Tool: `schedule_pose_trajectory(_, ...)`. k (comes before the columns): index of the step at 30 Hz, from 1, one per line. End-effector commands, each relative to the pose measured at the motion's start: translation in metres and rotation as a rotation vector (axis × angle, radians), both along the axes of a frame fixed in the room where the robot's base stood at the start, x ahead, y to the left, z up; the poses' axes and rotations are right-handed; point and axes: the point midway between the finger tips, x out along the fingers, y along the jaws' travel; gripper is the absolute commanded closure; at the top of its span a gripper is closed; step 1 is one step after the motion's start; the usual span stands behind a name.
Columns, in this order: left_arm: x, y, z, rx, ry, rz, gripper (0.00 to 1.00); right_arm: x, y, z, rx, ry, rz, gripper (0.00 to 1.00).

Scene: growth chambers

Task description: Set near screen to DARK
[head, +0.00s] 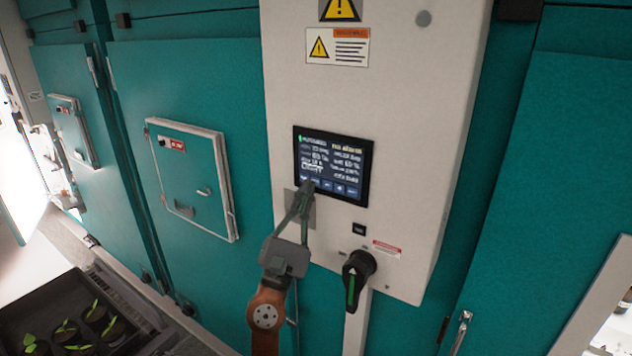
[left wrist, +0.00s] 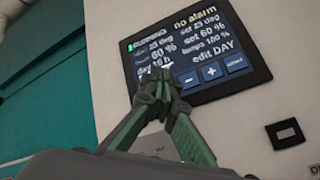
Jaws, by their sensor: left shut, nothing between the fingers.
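The near screen (head: 335,163) is a dark panel set in a pale cabinet front. In the left wrist view the screen (left wrist: 200,45) reads "no alarm", "23 deg", "60 %", "day 16 h", "set 23 deg", "set 60 %", "lamps 100 %" and "edit DAY". Its lower edge has blue buttons, among them minus, plus and one with small lettering. My left gripper (head: 306,190) is shut and empty, its tips at the screen's lower left; they also show in the left wrist view (left wrist: 157,80), covering some lower-left buttons. Whether they touch the glass I cannot tell. My right gripper is not in view.
Below the screen are a small black switch (head: 359,229) and a black rotary handle (head: 357,275) with a green mark. A teal hatch (head: 190,170) is to the left. A dark tray (head: 35,300) with several seedlings stands at lower left.

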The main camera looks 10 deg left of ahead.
Motion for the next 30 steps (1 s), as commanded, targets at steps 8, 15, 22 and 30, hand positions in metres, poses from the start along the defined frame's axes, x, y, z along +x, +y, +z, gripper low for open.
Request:
schedule_pose_trajectory(8,0.0002,-0.0001,0.0,0.0,0.0,0.0,1.0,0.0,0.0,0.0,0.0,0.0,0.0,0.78)
schedule_pose_trajectory(15,0.0063,-0.0024,0.0001,0.001,0.0,-0.001,1.0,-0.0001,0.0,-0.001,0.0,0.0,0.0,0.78)
schedule_pose_trajectory(22,0.0078,-0.0031,0.0004,-0.001,0.0,-0.001,1.0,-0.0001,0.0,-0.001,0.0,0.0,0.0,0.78)
schedule_pose_trajectory(30,0.0085,-0.0032,0.0002,0.0,0.0,0.0,1.0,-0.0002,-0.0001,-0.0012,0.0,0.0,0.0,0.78)
